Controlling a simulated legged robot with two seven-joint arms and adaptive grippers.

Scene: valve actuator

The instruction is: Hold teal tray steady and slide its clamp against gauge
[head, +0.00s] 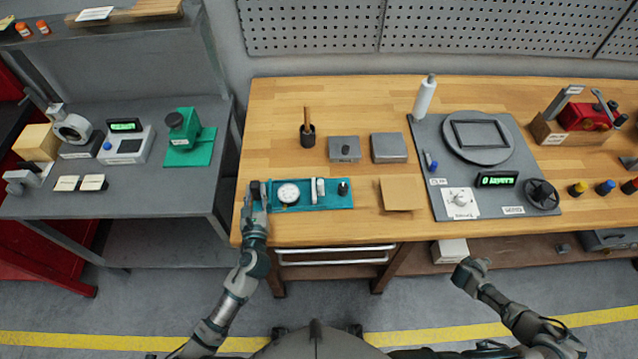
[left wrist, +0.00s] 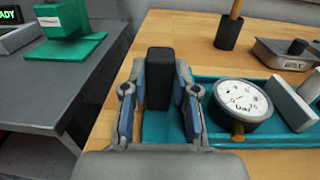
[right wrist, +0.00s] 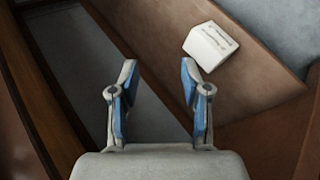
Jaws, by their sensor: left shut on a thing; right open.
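The teal tray (head: 329,206) lies on the wooden table near its front left edge. A round white-faced gauge (head: 288,193) sits on its left part; it also shows in the left wrist view (left wrist: 240,98). A pale upright clamp block (head: 319,191) stands right of the gauge, and a black knob (head: 343,188) sits at the tray's right. My left gripper (head: 255,190) is at the tray's left end, shut on a black upright handle (left wrist: 159,78). My right gripper (head: 470,270) is open and empty, in front of and below the table edge.
A cup with a stick (head: 307,134), two grey boxes (head: 389,148) and a brown cardboard piece (head: 401,194) lie near the tray. A grey station (head: 487,208) with a dial and display is to the right. A small white box (right wrist: 210,46) shows below the table.

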